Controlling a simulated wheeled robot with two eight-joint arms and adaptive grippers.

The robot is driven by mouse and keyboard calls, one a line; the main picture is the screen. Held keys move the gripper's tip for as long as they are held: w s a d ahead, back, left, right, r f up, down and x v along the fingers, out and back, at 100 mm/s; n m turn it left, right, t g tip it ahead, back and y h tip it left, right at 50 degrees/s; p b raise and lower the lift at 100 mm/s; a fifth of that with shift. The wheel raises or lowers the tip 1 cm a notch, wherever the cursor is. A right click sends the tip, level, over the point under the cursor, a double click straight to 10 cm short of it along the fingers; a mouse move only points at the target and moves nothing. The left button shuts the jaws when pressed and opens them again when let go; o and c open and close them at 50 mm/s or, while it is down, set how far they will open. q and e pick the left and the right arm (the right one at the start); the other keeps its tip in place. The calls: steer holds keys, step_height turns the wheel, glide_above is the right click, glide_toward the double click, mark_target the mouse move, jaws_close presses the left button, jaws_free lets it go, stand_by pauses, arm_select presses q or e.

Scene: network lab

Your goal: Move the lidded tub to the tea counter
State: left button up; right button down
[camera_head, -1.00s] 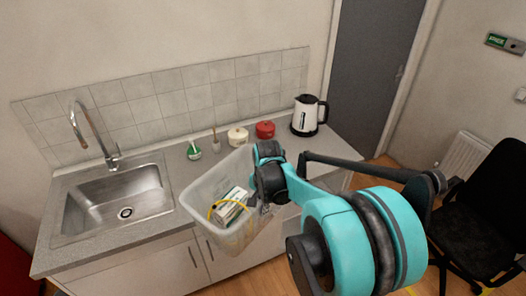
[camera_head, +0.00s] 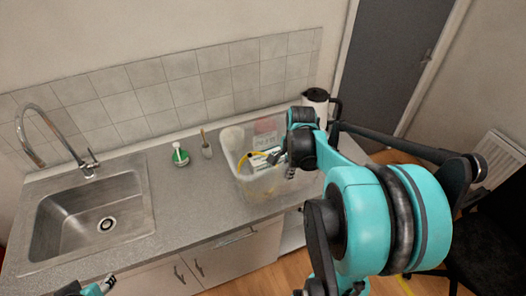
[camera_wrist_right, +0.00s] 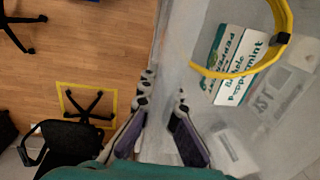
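The translucent tub (camera_head: 247,185) is over the right part of the grey tea counter (camera_head: 190,205). Inside it are a peppermint tea box (camera_wrist_right: 238,62), a yellow band or cable (camera_wrist_right: 284,20) and pale items. I cannot tell whether a lid covers it, or whether its base touches the counter. My right gripper (camera_head: 292,165) is at the tub's right side; in the right wrist view its fingers (camera_wrist_right: 163,112) are on either side of the tub's wall, closed on it. Part of my left gripper (camera_head: 104,286) shows at the bottom left edge; its fingers are unclear.
A sink (camera_head: 95,215) with a tap is at the left. A green-and-white bottle (camera_head: 180,155) and a small brush holder (camera_head: 206,148) stand left of the tub. A kettle (camera_head: 316,100) is behind my right arm. A red pot (camera_head: 265,126) shows hazily through the tub.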

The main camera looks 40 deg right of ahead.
steer(key=w+a+f, duration=0.2)
steer(key=a, duration=0.1)
steer(key=w+a+f, duration=0.2)
steer(key=w, duration=0.1)
steer(key=w+a+f+b, duration=0.1)
steer(key=w+a+f, duration=0.1)
steer(key=a, duration=0.1)
steer(key=shift+w+a+f, duration=0.3)
steer(key=shift+a, duration=0.05)
steer(key=shift+a+f, duration=0.1)
steer(key=shift+f, duration=0.4)
steer(key=shift+w+f+b, duration=0.1)
steer(key=shift+f+b, duration=0.2)
steer(key=shift+f, duration=1.3)
steer(key=shift+f, duration=0.1)
steer(key=c, duration=1.7)
jaws_free()
